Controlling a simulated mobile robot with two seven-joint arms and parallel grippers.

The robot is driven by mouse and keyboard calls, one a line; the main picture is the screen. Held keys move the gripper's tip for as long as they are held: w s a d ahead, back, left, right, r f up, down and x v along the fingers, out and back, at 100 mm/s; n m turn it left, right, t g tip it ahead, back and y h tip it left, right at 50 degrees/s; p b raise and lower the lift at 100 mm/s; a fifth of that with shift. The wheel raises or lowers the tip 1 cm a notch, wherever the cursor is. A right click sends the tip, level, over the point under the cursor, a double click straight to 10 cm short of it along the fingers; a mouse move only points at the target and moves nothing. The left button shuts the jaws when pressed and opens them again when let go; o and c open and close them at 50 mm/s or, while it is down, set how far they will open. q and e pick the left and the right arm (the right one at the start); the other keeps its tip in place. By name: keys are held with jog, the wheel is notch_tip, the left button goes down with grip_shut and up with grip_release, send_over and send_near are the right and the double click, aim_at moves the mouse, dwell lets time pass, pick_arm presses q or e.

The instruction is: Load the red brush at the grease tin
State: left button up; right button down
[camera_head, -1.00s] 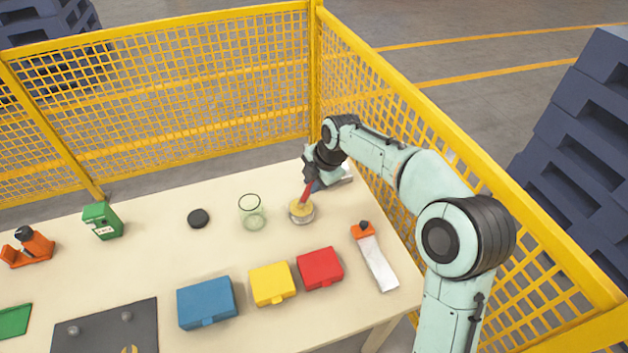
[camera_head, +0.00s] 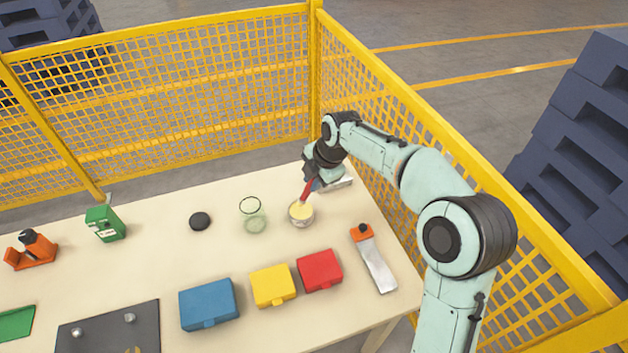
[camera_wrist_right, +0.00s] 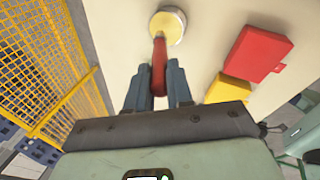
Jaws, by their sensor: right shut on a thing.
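The grease tin (camera_head: 301,217) is a small round tin with yellow grease inside, standing on the table right of the glass jar. It also shows at the top of the right wrist view (camera_wrist_right: 170,22). My right gripper (camera_head: 315,178) is shut on the red brush (camera_head: 306,189) and holds it tilted above the tin. In the right wrist view the brush (camera_wrist_right: 159,66) lies between the two fingers, and its far end is at the tin. The brush's tip merges with the yellow grease, so I cannot tell how deep it is. My left gripper is not in view.
A clear glass jar (camera_head: 253,216) and a black disc (camera_head: 200,221) stand left of the tin. Blue (camera_head: 207,304), yellow (camera_head: 272,286) and red (camera_head: 320,270) boxes line the front. An orange-handled scraper (camera_head: 374,262) lies at right. Yellow mesh fencing (camera_head: 400,130) borders the table closely.

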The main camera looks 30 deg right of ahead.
jog(key=shift+w+r+p, duration=0.1)
jog(key=shift+r+p, duration=1.15)
jog(key=shift+r, duration=1.2)
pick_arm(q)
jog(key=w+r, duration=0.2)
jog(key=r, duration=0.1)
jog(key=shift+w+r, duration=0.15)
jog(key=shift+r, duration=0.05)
pick_arm(e)
jog(key=shift+f, duration=0.1)
